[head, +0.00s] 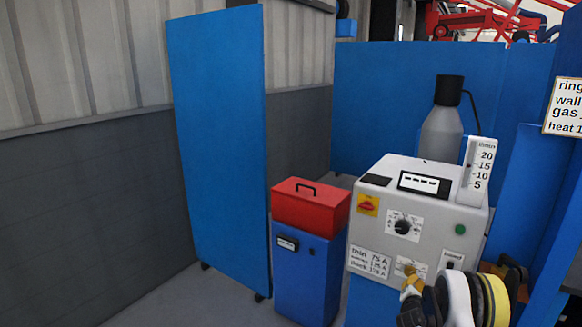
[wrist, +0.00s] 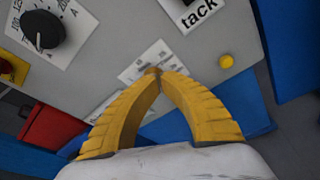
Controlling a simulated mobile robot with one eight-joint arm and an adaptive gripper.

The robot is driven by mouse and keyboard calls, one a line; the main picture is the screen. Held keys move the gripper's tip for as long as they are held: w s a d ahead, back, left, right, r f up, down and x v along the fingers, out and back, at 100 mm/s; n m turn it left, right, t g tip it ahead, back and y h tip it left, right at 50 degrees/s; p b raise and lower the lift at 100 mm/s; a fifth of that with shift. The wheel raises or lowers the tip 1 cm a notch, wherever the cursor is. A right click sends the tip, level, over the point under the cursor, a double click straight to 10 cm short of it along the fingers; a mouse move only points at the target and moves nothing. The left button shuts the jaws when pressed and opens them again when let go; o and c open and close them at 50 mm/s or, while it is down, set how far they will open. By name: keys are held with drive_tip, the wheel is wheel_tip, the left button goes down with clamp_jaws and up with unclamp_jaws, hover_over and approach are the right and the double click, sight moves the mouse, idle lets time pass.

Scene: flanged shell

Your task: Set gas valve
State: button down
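A small brass knob (head: 409,269) sits on a white label low on the front of the grey welding machine (head: 378,222). The knob (wrist: 152,71) also shows in the wrist view, right at my fingertips and partly hidden by them. My gripper (head: 411,283) has yellow fingers in front of the knob. In the wrist view my gripper (wrist: 158,77) has its fingertips drawn together; I cannot tell whether they grip the knob. A flow gauge (head: 480,170) marked 5 to 20 l/min stands on the machine's right top. I cannot make out a float in it.
A black dial (head: 403,227) and a red switch (head: 368,204) are above the knob. A red toolbox (head: 311,206) sits on a blue cabinet (head: 305,275) at left. A grey gas cylinder (head: 440,136) stands behind. A partly cut-off sign (head: 566,106) hangs at right. Floor at left is clear.

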sight(418, 267)
drive_tip(key=shift+w+d+r, duration=0.15)
drive_tip(key=shift+w+d, duration=0.1)
drive_tip(key=shift+w, duration=0.8)
drive_tip(key=shift+w+d+r, duration=0.15)
drive_tip(key=shift+w+d, duration=0.05)
drive_tip(key=shift+w, duration=0.9)
drive_tip(key=shift+w+d+r, duration=0.15)
drive_tip(key=shift+w+d, duration=0.1)
drive_tip(key=shift+w, duration=0.8)
drive_tip(key=shift+f, duration=0.1)
drive_tip(key=shift+s+d+f, duration=0.3)
drive_tip(key=shift+d, duration=0.1)
drive_tip(key=shift+s+d+f, duration=0.1)
drive_tip(key=shift+d, duration=0.1)
drive_tip(key=shift+s+d+r, duration=0.15)
drive_tip(key=shift+r, duration=0.15)
drive_tip(key=s+a, duration=0.3)
drive_tip(key=s, duration=0.2)
drive_tip(key=shift+a, duration=0.2)
